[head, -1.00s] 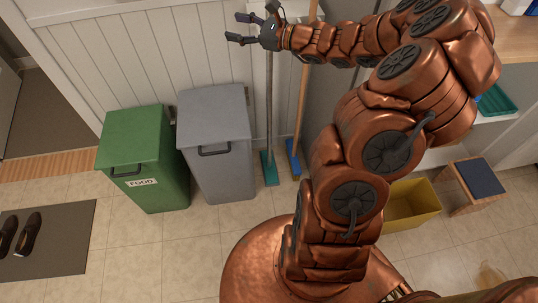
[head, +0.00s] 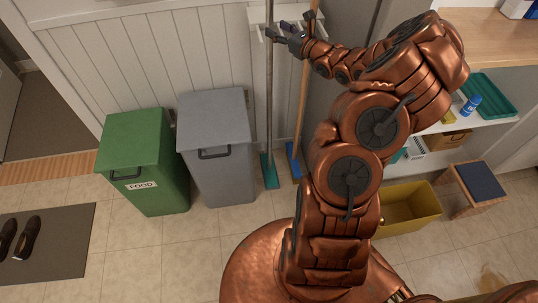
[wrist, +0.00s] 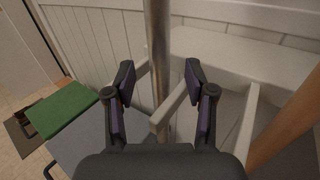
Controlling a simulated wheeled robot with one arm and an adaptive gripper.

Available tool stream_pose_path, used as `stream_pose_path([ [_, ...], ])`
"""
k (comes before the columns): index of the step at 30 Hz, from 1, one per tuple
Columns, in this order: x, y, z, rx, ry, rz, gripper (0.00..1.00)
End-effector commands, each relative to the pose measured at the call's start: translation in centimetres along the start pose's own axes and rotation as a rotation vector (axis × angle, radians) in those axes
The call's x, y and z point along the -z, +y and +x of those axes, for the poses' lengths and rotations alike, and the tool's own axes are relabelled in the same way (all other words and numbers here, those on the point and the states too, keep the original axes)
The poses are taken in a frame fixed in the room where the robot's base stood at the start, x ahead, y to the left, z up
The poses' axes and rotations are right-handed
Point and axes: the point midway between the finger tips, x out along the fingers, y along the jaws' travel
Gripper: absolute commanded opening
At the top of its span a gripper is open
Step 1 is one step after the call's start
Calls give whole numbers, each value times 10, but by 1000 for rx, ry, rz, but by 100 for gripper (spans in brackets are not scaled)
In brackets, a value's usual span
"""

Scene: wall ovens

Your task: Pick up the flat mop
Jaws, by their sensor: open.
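A grey metal pole (head: 269,105) stands upright against the wall, with a flat teal head (head: 269,171) on the floor; it looks like the flat mop. Beside it on the right is a wooden-handled tool (head: 301,110) with a blue head (head: 293,160). My gripper (head: 283,32) is open and empty near the upper part of the poles. In the wrist view the grey pole (wrist: 158,45) shows between the two open fingertips (wrist: 158,72), running down past them; I cannot tell whether it is inside the jaws. The wooden handle (wrist: 292,120) is to the right of the fingers.
A pale wall rack (wrist: 225,62) with prongs holds the poles. A grey bin (head: 216,145) and a green food bin (head: 145,160) stand to the left. A yellow bucket (head: 408,208) and a stool (head: 470,188) are at right.

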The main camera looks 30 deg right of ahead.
Motion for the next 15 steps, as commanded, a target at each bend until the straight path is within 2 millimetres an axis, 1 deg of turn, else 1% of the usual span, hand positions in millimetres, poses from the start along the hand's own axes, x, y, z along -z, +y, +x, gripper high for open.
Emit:
stream_pose_path([
  [3,3,1,16,-2,5,-3,55],
  [6,4,0,25,-1,5,-1,55],
  [9,4,1,30,0,5,0,55],
  [15,4,0,30,0,3,0,55],
])
